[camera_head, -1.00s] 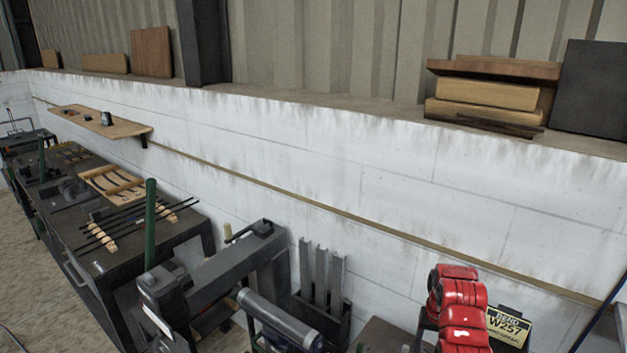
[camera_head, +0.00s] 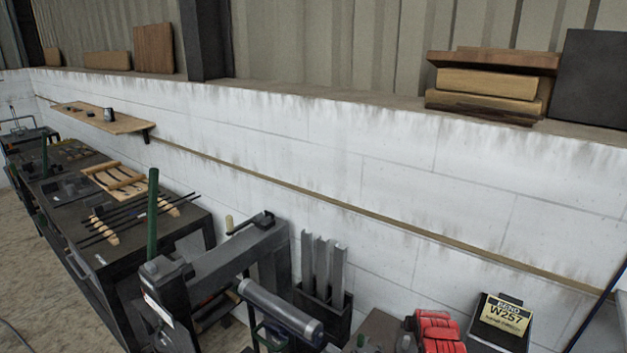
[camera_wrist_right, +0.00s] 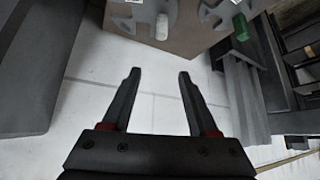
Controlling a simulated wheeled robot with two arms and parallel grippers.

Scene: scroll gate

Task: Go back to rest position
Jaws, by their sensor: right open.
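My right gripper (camera_wrist_right: 158,74) shows in the right wrist view with its two dark fingers apart and nothing between them. Pale surface shows behind the gap, and the fingertips touch nothing that I can see. My left gripper is in neither view.
In the head view, a workbench (camera_head: 180,232) with rods stands at left, beside a dark bending machine (camera_head: 238,252). A rack of metal bars (camera_head: 322,268) and a sign (camera_head: 502,315) stand against the white wall.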

